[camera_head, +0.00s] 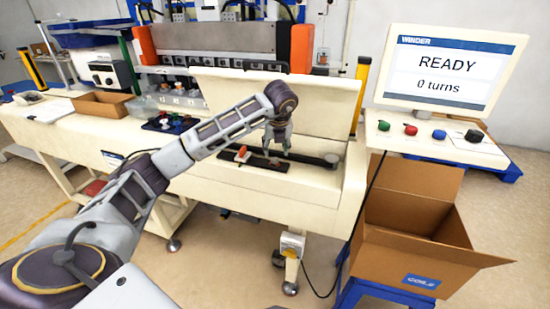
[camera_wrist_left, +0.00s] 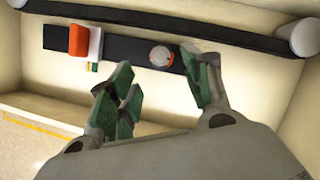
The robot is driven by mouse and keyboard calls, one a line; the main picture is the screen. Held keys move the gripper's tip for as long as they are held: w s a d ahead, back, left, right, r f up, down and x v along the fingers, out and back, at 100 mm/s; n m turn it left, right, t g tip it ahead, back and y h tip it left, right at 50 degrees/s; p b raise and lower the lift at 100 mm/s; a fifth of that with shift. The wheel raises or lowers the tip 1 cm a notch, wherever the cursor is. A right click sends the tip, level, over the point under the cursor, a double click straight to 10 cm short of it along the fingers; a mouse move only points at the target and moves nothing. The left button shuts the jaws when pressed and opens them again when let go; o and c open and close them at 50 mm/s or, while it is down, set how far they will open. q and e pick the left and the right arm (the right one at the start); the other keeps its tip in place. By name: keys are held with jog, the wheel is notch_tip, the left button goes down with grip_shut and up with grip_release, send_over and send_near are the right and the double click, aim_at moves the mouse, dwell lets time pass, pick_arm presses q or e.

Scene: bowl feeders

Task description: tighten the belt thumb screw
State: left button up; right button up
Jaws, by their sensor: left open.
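In the left wrist view, a round silver knob (camera_wrist_left: 162,56) with a reddish mark, which looks like the thumb screw, sits on a dark flat bar (camera_wrist_left: 122,49). An orange block (camera_wrist_left: 79,40) with a white piece beside it is farther left on this bar. A black belt (camera_wrist_left: 200,32) runs above it to a pale roller (camera_wrist_left: 305,37). My left gripper (camera_wrist_left: 158,73) is open, its green-padded fingers on either side of the knob's near edge; contact is not clear. In the head view, my left gripper (camera_head: 277,148) hangs over the bar and hides part of it.
The cream machine housing (camera_head: 290,188) surrounds the bar, with a raised panel (camera_head: 225,92) behind. A monitor (camera_head: 447,68) reads READY, 0 turns, above a button panel (camera_head: 440,138). An open cardboard box (camera_head: 420,250) stands at right. Coloured parts (camera_head: 170,122) lie left.

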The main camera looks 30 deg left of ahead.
aim_at(275, 159)
pick_arm(q)
jog(key=x, duration=0.4)
jog(key=shift+f, duration=0.25)
jog(key=shift+x, duration=1)
pick_arm(e)
jog(key=shift+w+a+r, duration=0.45)
jog(key=shift+w+a, duration=0.1)
jog(key=shift+w, duration=0.1)
pick_arm(q)
jog(key=shift+w+a+r, duration=0.1)
pick_arm(e)
jog(key=shift+s, duration=0.1)
pick_arm(q)
jog(key=c, duration=1)
pick_arm(e)
jog(key=shift+s+d, duration=0.1)
jog(key=shift+d, duration=0.4)
